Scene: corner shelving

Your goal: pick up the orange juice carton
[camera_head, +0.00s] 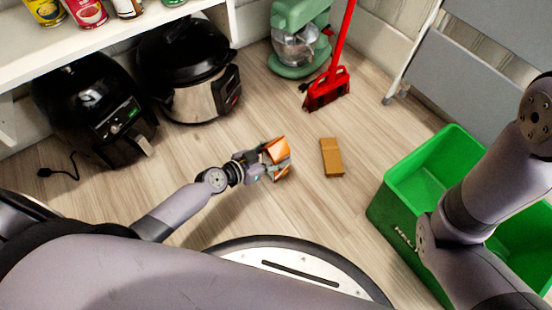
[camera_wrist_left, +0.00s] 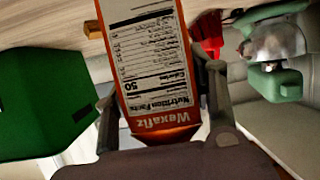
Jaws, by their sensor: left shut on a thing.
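The orange juice carton (camera_head: 279,151) is orange with a white panel, and it shows in the head view just left of the middle. My left gripper (camera_head: 270,161) is shut on it. In the left wrist view the carton (camera_wrist_left: 152,65) fills the middle, with its nutrition label toward the camera and its print upside down. The fingers of the left gripper (camera_wrist_left: 160,95) lie on both sides of the carton. Whether the carton touches the floor is hard to tell. My right arm comes in at the right of the head view, but its gripper is not in view.
A brown block (camera_head: 332,158) lies on the floor right of the carton. A green crate (camera_head: 385,213) stands at the right. A red broom (camera_head: 327,88), a green stand mixer (camera_head: 292,38), a pressure cooker (camera_head: 198,98) and a black air fryer (camera_head: 95,110) stand farther back. Floor between them is clear.

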